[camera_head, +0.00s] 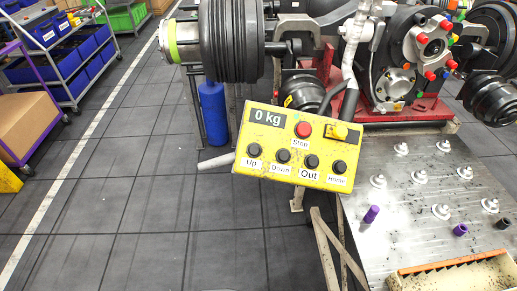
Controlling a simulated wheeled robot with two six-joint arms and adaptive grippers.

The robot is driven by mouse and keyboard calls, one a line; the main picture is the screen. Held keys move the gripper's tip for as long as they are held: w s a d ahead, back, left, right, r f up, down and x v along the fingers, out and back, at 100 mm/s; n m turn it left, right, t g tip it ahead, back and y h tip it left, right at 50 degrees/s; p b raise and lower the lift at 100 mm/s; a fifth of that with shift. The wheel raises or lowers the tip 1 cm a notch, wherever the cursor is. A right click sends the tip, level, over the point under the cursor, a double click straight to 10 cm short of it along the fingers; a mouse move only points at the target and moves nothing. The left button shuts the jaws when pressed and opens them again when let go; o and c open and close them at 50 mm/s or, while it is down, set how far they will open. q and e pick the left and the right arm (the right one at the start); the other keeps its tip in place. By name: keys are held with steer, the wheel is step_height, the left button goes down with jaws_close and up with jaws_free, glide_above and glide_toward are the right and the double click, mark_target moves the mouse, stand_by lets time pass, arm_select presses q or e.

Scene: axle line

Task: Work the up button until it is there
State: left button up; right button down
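A yellow control box (282,167) hangs tilted near the middle of the view. Its black Up button (254,150) is at the left of the lower row, above the label "Up". Black Down (283,156), Out (312,161) and Home (340,167) buttons follow to the right. A red Stop button (303,130) is above them, and the display (268,117) reads "0 kg". Nothing covers the Up button. Neither of my grippers is in view.
Behind the box are a large black ribbed part (231,42), a blue cylinder (213,112) and axle machinery (433,47). A metal table (407,215) with white fittings and purple caps stands right. Shelves with blue bins (43,68) stand left. The floor at lower left is clear.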

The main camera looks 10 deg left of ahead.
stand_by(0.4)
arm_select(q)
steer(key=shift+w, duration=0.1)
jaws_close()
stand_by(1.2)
